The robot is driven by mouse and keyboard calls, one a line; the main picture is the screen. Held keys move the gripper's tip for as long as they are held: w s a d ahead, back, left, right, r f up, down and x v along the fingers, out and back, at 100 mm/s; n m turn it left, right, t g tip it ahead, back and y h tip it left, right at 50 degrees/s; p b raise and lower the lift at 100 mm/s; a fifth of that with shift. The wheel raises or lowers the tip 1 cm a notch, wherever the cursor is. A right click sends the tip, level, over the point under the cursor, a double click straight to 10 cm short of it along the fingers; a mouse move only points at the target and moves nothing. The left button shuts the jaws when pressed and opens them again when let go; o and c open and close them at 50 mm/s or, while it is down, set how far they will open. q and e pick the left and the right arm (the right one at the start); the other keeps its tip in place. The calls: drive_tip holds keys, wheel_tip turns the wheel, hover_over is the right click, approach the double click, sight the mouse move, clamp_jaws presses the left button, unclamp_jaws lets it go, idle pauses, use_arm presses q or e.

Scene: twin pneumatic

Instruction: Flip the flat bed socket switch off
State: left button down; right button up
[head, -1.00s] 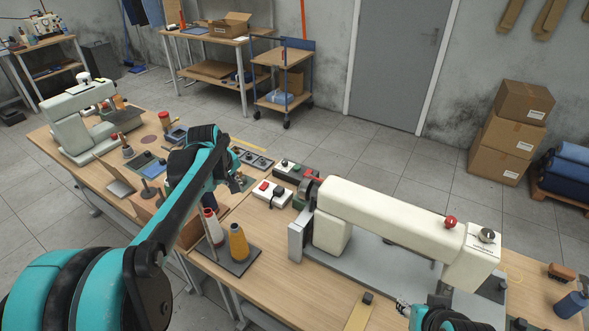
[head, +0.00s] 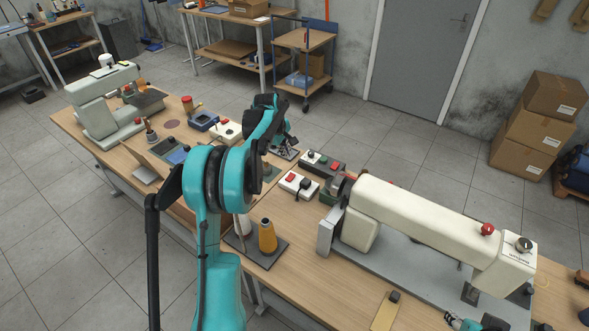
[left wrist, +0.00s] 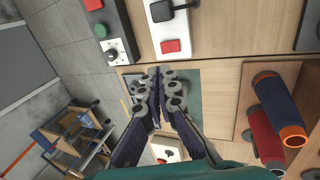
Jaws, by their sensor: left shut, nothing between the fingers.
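A white socket box (head: 298,186) with a red rocker switch (head: 290,178) and a black plug sits on the table left of the large cream sewing machine (head: 430,222). In the left wrist view the box (left wrist: 174,28) shows its red switch (left wrist: 171,46) above the fingertips. A second white box (head: 227,131) with a red part stands farther left, near the pale green machine (head: 103,100). My left gripper (head: 288,152) is shut and empty over the table, between the two boxes and apart from both. My right gripper (head: 452,319) shows only partly at the bottom edge; its jaws are unclear.
A dark control box (head: 322,163) with red and green buttons lies behind the nearer socket box. An orange thread cone (head: 267,236) stands on a dark stand in front. Cardboard boxes (head: 535,120) stand on the floor at right.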

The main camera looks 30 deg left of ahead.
sight(294, 174)
use_arm(q)
drive_tip(key=b+x, duration=0.4)
drive_tip(key=x, duration=1)
drive_tip(key=shift+a+b, duration=0.1)
drive_tip(key=shift+b, duration=0.3)
drive_tip(key=shift+w+f+g+p, duration=0.2)
drive_tip(key=shift+w+g+p, duration=0.1)
drive_tip(key=shift+g+p, duration=0.1)
drive_tip(key=shift+f, duration=0.25)
drive_tip(key=shift+r, duration=0.1)
drive_tip(key=shift+s, duration=0.15)
